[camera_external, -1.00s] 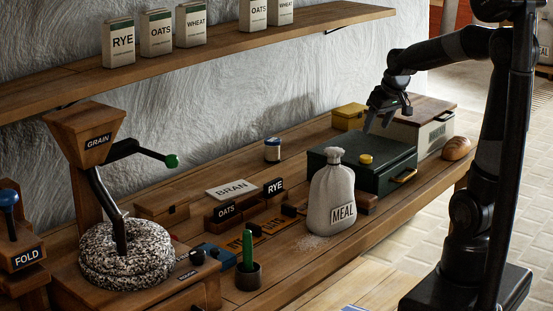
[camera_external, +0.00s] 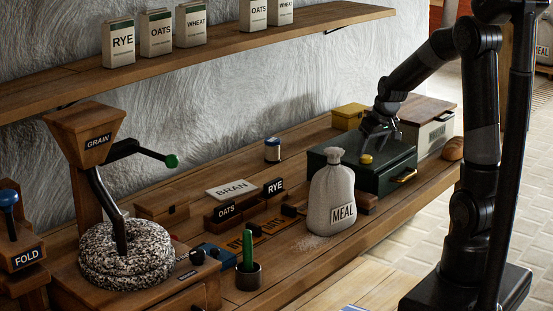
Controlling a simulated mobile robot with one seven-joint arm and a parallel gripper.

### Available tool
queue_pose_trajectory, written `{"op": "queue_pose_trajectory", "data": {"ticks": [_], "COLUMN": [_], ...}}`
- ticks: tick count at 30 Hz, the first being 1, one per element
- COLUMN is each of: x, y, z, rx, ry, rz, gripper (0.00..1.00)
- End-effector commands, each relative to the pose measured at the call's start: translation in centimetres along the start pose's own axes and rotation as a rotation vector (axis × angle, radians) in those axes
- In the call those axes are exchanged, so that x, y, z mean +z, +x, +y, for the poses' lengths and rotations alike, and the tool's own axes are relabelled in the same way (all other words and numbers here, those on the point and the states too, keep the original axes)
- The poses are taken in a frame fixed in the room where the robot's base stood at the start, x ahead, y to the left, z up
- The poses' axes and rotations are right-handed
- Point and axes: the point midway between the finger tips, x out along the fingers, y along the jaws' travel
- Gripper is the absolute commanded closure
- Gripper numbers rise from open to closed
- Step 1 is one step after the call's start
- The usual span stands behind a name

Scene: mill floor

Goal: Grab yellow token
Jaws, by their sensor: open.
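Nothing is held.
A meal sack (camera_external: 331,203) stands just in front of the green box, to the left. A yellow box (camera_external: 349,117) and a cream box with a wooden lid (camera_external: 431,130) stand behind. A shelf (camera_external: 200,52) runs above the bench.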

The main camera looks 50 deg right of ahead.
Motion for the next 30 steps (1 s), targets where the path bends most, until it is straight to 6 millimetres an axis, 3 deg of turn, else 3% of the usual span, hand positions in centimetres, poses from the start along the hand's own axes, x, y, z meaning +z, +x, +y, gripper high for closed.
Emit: {"op": "queue_pose_trajectory", "data": {"ticks": [6, 14, 30], "x": [0.1, 0.0, 0.0], "y": [2.3, 2.5, 2.5], "z": [0.0, 0.0, 0.0], "rx": [-0.001, 0.000, 0.000], "ry": [-0.001, -0.001, -0.001], "rz": [-0.001, 0.001, 0.001], "gripper": [0.41, 0.41, 0.84]}}
